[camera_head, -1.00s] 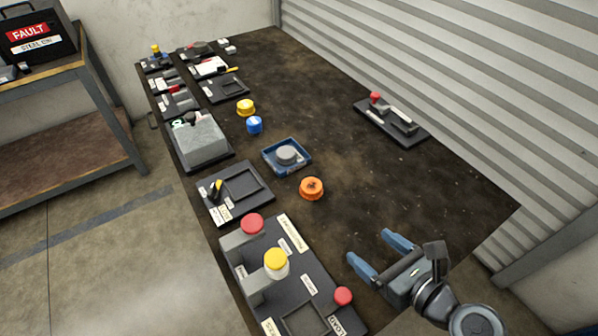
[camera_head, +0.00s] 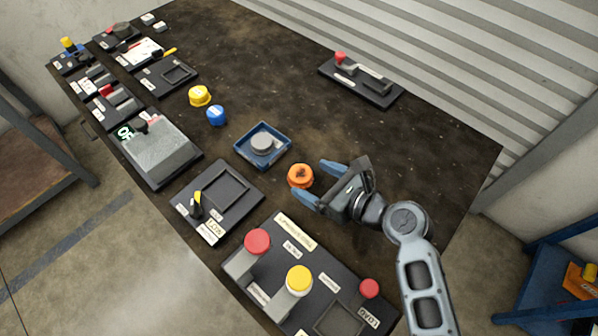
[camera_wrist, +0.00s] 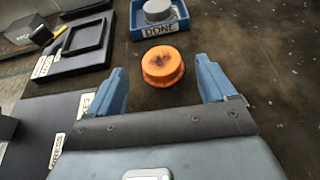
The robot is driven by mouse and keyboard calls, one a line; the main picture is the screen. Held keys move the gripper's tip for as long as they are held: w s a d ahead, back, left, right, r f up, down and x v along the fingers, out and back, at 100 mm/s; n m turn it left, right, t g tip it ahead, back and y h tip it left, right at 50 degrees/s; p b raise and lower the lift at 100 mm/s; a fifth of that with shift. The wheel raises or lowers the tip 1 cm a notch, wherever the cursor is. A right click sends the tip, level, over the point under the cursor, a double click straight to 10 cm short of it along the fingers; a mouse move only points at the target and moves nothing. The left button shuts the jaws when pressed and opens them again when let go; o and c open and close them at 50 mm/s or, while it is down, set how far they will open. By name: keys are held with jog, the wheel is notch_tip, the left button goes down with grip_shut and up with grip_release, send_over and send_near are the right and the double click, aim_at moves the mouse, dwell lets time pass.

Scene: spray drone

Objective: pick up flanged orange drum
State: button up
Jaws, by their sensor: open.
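The flanged orange drum (camera_head: 300,175) stands on the dark table, just in front of the blue tray. My gripper (camera_head: 314,184) is open, its blue fingers pointing at the drum from the right. In the wrist view the drum (camera_wrist: 162,66) lies ahead of and between the two fingertips of my gripper (camera_wrist: 162,82). I see no finger touching it. The drum has a wider rim and a darker mark on its face.
The blue tray (camera_head: 243,151) marked DONE holds a grey round piece (camera_head: 263,143). A panel with red and yellow knobs (camera_head: 345,277) lies in front of the drum. Yellow (camera_head: 199,96) and blue (camera_head: 216,115) pieces stand behind.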

aim_at(301, 174)
jog(key=shift+x, duration=1.8)
jog(key=shift+f, duration=0.1)
jog(key=shift+c, duration=0.5)
jog(key=c, duration=0.9)
